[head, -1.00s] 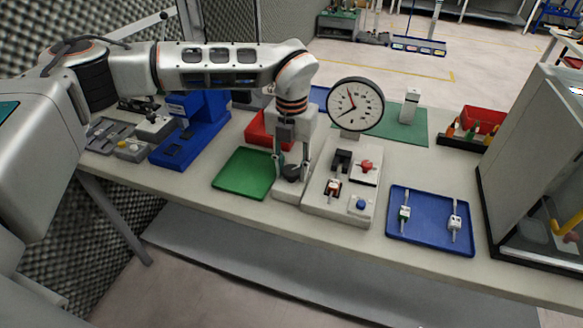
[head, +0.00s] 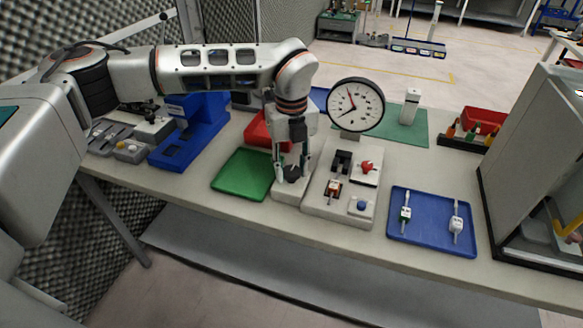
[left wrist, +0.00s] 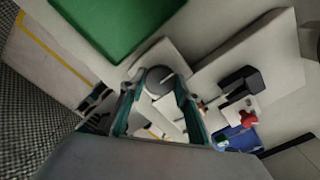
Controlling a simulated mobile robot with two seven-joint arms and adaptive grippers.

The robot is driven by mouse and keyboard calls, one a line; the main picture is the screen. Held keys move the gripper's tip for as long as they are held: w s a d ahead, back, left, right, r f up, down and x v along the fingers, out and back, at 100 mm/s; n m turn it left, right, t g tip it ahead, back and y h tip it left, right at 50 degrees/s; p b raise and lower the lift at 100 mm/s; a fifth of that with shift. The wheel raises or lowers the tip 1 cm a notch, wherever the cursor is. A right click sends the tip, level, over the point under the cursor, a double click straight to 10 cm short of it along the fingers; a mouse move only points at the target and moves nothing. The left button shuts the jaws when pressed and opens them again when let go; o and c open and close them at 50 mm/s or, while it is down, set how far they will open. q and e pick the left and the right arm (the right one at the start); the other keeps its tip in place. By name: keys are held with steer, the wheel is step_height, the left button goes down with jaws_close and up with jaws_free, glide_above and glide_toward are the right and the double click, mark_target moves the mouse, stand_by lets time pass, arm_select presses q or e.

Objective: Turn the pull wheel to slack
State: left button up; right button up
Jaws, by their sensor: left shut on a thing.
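The pull wheel (head: 293,172) is a dark round knob on a pale block beside the grey-white fixture (head: 322,208). In the left wrist view the wheel (left wrist: 158,77) shows a pale line on its top. My left gripper (head: 292,174) points down over it, with one finger on each side, shut on the wheel. In the left wrist view the gripper's fingers (left wrist: 158,90) hide part of the wheel's sides. My right gripper is in neither view.
The fixture carries a red knob (head: 367,167), a blue button (head: 361,205) and a small clamp. A round dial (head: 355,104) stands behind. A green tray (head: 243,174) lies left, a blue tray (head: 432,240) with two connectors right. A grey cabinet (head: 522,150) stands far right.

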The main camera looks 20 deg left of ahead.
mark_target(291, 171)
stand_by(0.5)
arm_select(q)
steer(key=o, duration=1.1)
step_height(291, 171, up, 12)
